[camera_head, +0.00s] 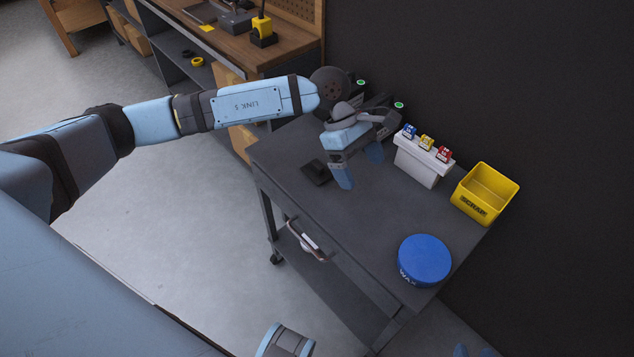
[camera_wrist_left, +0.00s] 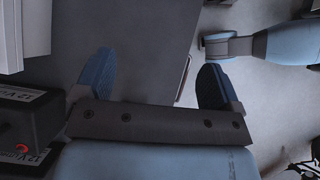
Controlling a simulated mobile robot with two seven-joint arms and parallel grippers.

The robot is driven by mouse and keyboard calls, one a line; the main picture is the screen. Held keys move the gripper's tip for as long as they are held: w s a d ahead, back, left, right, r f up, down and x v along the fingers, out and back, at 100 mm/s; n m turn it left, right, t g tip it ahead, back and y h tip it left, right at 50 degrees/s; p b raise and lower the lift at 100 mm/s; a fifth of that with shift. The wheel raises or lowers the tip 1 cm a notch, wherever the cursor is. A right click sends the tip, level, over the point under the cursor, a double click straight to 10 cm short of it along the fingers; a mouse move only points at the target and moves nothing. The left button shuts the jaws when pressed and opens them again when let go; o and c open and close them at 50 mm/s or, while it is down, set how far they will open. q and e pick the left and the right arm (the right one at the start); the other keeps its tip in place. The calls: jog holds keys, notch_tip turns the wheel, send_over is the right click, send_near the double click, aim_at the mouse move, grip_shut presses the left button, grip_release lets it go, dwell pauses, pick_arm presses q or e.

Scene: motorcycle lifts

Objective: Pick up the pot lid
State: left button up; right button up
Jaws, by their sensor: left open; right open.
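A round tin marked WAX (camera_head: 404,276) stands near the front right corner of the grey cart. Its wide blue lid (camera_head: 426,257) faces up and is the only pot lid I can make out. My left gripper (camera_head: 358,166) is open and empty above the cart's far part, well away from the lid. Its two blue fingers also show apart in the left wrist view (camera_wrist_left: 155,80), with bare cart top between them. My right gripper (camera_head: 474,352) shows only as blue fingertips at the bottom edge, apart and below the lid in the picture.
On the cart (camera_head: 348,222) stand a yellow SCRAP bin (camera_head: 478,203), a white holder with small coloured items (camera_head: 420,166) and a small dark object (camera_head: 315,173). Black battery units sit at its far end. A handle (camera_head: 305,240) juts from one side. A dark wall runs behind.

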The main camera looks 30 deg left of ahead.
pick_arm(q)
jog(key=w+a+m+t+y+b, duration=0.1)
jog(key=w+a+y, duration=0.2)
jog(key=a, duration=0.4)
jog(key=w+a+m+t+y+b, duration=0.1)
jog(key=w+a+y+b, duration=0.1)
jog(key=w+a+y, duration=0.3)
jog(key=h, duration=0.1)
send_over(317, 164)
jog(key=f, duration=0.6)
jog(key=shift+w+a+f, duration=0.2)
jog(key=shift+w+f, duration=0.1)
jog(key=shift+f, duration=0.05)
jog(key=shift+s+d+f+b, duration=0.15)
jog(key=shift+f+b, duration=0.2)
jog(key=shift+f, duration=1.25)
jog(key=shift+s+d+f+b, duration=0.15)
jog(key=shift+f+b, duration=0.15)
jog(key=shift+f, duration=1.25)
jog(key=shift+a, duration=0.1)
pick_arm(e)
jog(key=shift+w+a+f+t, duration=0.1)
jog(key=shift+a+f+t, duration=0.05)
jog(key=shift+f, duration=0.45)
jog(key=shift+w+a+f+t, duration=0.1)
jog(key=shift+a+f+t, duration=0.05)
jog(key=shift+f, duration=0.45)
pick_arm(q)
jog(key=c, duration=1)
